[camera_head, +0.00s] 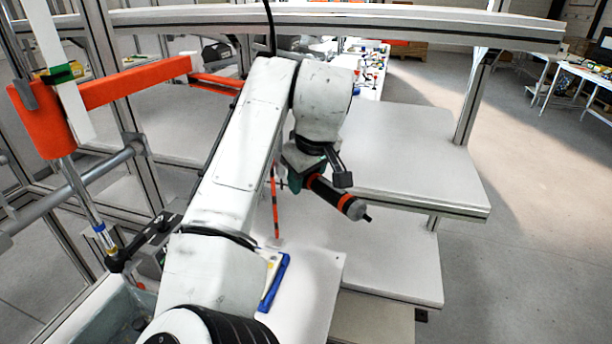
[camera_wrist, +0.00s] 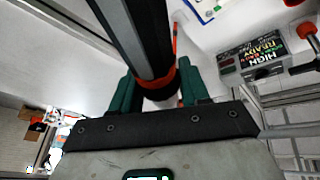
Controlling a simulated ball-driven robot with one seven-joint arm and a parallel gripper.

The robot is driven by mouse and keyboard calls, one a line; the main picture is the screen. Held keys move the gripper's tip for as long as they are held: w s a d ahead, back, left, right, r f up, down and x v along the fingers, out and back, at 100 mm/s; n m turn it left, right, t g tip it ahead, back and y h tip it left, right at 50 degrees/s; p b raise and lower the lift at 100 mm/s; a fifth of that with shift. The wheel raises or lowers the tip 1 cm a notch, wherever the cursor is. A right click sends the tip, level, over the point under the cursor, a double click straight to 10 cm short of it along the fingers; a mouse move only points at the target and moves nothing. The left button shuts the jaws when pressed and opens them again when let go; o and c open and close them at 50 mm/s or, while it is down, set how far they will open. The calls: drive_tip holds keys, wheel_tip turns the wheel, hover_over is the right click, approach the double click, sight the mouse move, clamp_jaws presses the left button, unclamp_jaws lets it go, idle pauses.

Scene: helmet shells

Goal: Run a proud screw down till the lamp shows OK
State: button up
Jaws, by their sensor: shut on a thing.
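My gripper (camera_head: 312,172) is shut on a black power screwdriver with orange rings (camera_head: 337,197). In the head view the driver is tilted, its narrow dark end toward the lower right over the white shelving. In the wrist view the green fingers of my gripper (camera_wrist: 158,88) close around the driver (camera_wrist: 142,32) near an orange ring. Which lamp is lit is not clear. No screw can be made out.
White stepped shelves (camera_head: 415,170) lie right of my arm, mostly bare. A blue-edged board (camera_head: 275,283) lies on the lower white surface. An orange-red beam (camera_head: 135,82) and metal frame posts stand at left. A long white rail (camera_head: 440,22) crosses the top.

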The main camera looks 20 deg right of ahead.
clamp_jaws()
